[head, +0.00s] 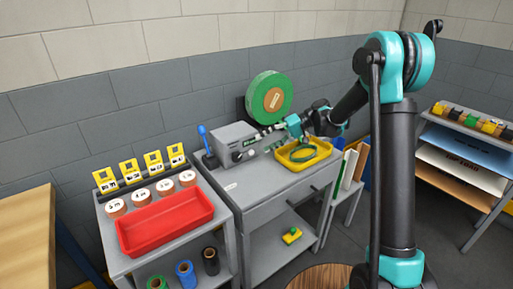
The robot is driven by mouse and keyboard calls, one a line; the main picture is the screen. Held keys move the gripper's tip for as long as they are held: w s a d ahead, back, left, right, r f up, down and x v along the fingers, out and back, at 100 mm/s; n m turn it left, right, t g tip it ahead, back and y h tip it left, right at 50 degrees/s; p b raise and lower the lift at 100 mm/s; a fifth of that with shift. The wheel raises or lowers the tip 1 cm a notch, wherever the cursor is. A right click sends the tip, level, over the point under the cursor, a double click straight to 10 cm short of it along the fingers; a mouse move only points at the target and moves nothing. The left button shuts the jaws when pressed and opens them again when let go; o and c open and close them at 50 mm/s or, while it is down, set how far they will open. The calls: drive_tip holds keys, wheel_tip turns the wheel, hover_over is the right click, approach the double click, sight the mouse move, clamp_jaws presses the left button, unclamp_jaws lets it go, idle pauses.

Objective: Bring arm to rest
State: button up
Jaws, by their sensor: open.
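My arm (398,150) rises at the right of the head view and bends over to the left. Its end reaches toward the middle grey table. My gripper (270,131) is open, beside the front right of a grey machine (238,143) and below a large green reel (270,97). The fingertips are small and it is hard to see whether they touch the machine. A yellow tray (317,161) with a green ring (302,153) in it lies just below and right of the gripper.
A left table holds a red tray (165,222), several white-topped rolls (141,197) and yellow cards (131,171). A blue bottle (203,136) stands by the machine. A shelf rack (470,150) stands at the far right. A wooden tabletop (28,240) edges in at left.

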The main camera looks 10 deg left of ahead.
drive_tip(key=shift+w+d+r, duration=0.1)
drive_tip(key=shift+d+r, duration=0.05)
drive_tip(key=shift+d, duration=0.15)
drive_tip(key=s+d+f+m+t+h, duration=0.2)
drive_tip(key=s+d+f+t+h, duration=0.1)
drive_tip(key=s+d, duration=0.5)
drive_tip(key=s+d+f+m+t+h, duration=0.2)
drive_tip(key=s+d, duration=0.6)
drive_tip(key=d, duration=0.7)
drive_tip(key=s+d+f+m+t+h, duration=0.3)
drive_tip(key=s+d+h, duration=0.3)
drive_tip(key=d, duration=0.5)
drive_tip(key=shift+s+d+f+t+h, duration=0.3)
drive_tip(key=shift+s+f+t, duration=0.4)
drive_tip(key=shift+s, duration=0.35)
